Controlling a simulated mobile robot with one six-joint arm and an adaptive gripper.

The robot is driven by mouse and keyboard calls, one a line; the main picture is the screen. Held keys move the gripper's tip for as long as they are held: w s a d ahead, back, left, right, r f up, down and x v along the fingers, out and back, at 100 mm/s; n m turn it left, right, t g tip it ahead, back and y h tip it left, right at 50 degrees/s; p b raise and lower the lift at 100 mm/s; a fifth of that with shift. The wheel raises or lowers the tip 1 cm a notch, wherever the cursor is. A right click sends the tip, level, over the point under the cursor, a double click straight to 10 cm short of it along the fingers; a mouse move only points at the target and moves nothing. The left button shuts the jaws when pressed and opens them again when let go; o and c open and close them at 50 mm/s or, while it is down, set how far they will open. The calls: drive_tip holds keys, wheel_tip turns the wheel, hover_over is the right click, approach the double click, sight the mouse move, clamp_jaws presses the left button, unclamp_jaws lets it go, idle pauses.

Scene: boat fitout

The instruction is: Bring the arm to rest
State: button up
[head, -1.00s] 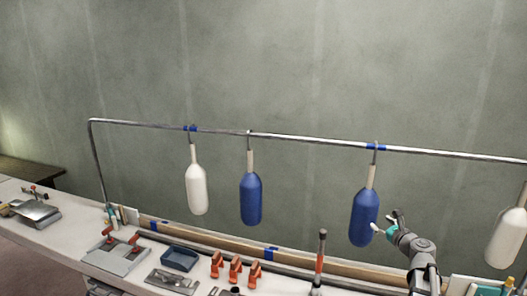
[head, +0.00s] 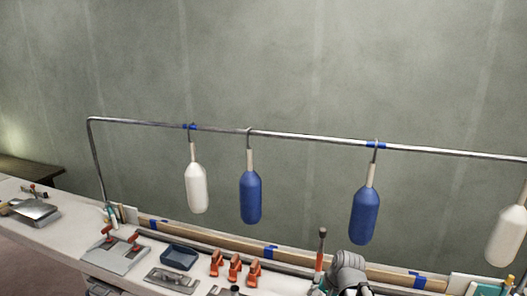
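My arm shows only as a grey joint (head: 347,268) at the bottom of the head view, right of centre, in front of the bench. My gripper is not in view; its fingers are out of the frame or hidden behind the arm. A blue fender (head: 364,214) hangs from the metal rail (head: 310,137) above and to the right of the arm, apart from it. Another blue fender (head: 250,198) and a white fender (head: 196,188) hang further left. A second white fender (head: 507,236) hangs at the right edge.
The bench (head: 60,226) holds a blue tray (head: 180,257), several orange clamps (head: 235,268), a grey plate (head: 115,254) with red-handled clamps and an upright orange-and-black tool (head: 320,252) close beside my arm. A wooden beam (head: 205,236) runs along the back. Space above the rail is clear.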

drive_tip(key=s+f+n+g+h, duration=0.1)
drive_tip(key=s+n+g+h, duration=0.1)
drive_tip(key=s+n, duration=0.3)
drive_tip(key=shift+s+f+g+h, duration=0.15)
drive_tip(key=shift+s+g+h, duration=0.15)
drive_tip(key=shift+s+h, duration=0.45)
drive_tip(key=shift+a, duration=0.1)
idle(1.8)
